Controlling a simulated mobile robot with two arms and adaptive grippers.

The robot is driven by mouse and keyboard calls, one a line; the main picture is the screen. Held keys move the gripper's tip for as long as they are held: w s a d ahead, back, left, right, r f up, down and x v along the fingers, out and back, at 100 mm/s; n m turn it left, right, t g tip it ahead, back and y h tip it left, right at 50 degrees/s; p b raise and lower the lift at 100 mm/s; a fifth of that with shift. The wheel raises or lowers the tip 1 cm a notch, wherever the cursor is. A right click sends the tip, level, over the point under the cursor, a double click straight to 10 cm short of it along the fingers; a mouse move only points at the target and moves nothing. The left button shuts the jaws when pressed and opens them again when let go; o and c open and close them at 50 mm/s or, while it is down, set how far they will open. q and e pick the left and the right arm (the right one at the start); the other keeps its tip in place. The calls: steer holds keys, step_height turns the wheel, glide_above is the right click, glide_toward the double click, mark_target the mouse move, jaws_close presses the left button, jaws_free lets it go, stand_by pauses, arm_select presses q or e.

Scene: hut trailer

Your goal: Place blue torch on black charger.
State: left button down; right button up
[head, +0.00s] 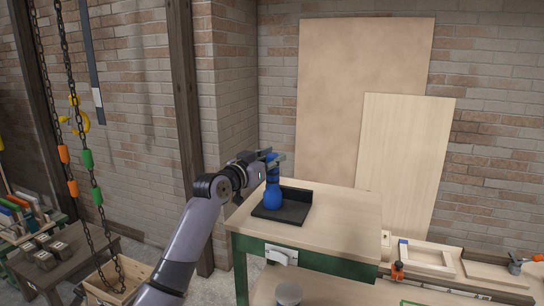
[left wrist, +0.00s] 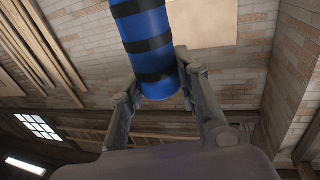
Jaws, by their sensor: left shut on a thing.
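The blue torch (head: 272,192) stands upright over the black charger (head: 294,214), a flat tray with a raised back on the wooden-topped bench. Whether the torch's lower end touches the tray or hangs just above it, I cannot tell. My left gripper (head: 273,158) is shut on the torch's upper part, reaching in from the left. In the left wrist view the torch (left wrist: 144,40), blue with black bands, sits between the fingers of my left gripper (left wrist: 162,97). The charger does not show there. My right gripper is not in view.
The wooden bench top (head: 340,215) is clear to the right of the charger. Large boards (head: 360,90) lean on the brick wall behind. Chains (head: 75,150) hang at the left. A low shelf with wooden trays (head: 430,258) stands at the right.

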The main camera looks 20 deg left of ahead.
arm_select(q)
steer(key=shift+f, duration=0.1)
steer(key=c, duration=1.2)
jaws_free()
